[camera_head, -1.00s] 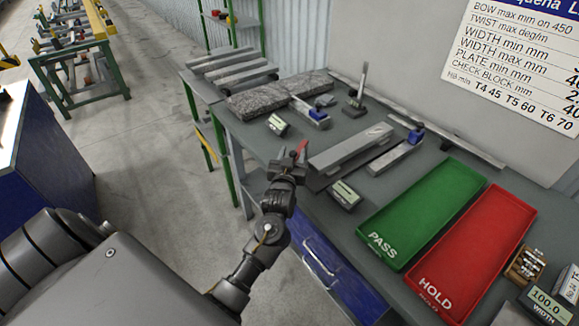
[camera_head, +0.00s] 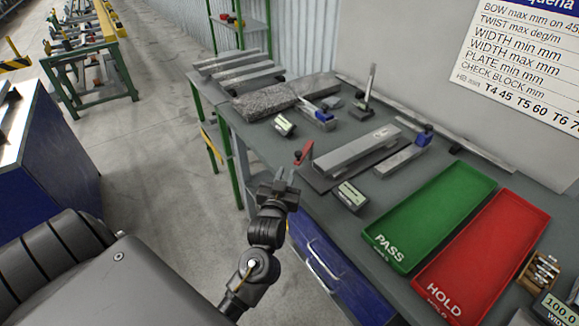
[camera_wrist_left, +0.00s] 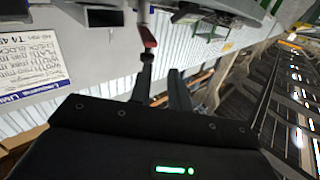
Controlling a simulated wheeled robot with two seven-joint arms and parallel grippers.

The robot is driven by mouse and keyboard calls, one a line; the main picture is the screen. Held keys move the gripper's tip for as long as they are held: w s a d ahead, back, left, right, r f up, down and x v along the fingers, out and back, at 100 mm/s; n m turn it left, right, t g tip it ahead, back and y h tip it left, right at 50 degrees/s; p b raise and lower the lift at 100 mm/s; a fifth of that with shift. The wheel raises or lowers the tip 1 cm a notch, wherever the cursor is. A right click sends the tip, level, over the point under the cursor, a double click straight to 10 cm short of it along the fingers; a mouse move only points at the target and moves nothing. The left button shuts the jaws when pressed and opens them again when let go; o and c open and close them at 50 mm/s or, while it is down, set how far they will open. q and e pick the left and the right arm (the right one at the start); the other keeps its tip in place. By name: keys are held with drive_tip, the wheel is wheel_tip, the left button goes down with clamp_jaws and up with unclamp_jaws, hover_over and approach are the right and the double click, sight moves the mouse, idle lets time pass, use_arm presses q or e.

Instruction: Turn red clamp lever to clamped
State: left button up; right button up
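The red clamp lever (camera_head: 304,151) stands at the near left edge of the bench, beside the left end of the grey block fixture. It slants up to the right. My left gripper (camera_head: 285,175) is just below and left of it, over the bench's front edge, with its two fingers apart and nothing seen between them. In the left wrist view the red lever (camera_wrist_left: 148,37) shows just beyond the tip of one finger of my left gripper (camera_wrist_left: 161,62). I cannot tell whether they touch. My right gripper is not in view.
The grey block (camera_head: 355,148) lies on its plate, with a small display box (camera_head: 349,197) in front. The green PASS tray (camera_head: 432,215) and red HOLD tray (camera_head: 485,255) lie to the right. Open floor is left of the bench.

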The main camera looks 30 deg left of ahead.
use_arm(q)
drive_tip(key=a+m, duration=0.1)
drive_tip(key=a, duration=0.1)
drive_tip(key=s+a+f+m, duration=0.1)
drive_tip(key=a, duration=0.2)
drive_tip(key=s+a+f+m+b, duration=0.1)
drive_tip(key=a, duration=0.1)
drive_tip(key=shift+s+a+f, duration=0.1)
drive_tip(key=shift+a+f, duration=0.15)
drive_tip(key=shift+a, duration=0.15)
clamp_jaws()
drive_tip(key=s+a+r+n+h+b, duration=0.1)
drive_tip(key=s+a+r+n+h, duration=0.1)
drive_tip(key=n+h, duration=1)
drive_tip(key=a+r+h, duration=0.1)
drive_tip(key=a, duration=0.1)
drive_tip(key=shift+s+a+r+n+h+b, duration=0.2)
drive_tip(key=shift+a+r+n+h+b, duration=0.1)
drive_tip(key=shift+a+n+b, duration=0.1)
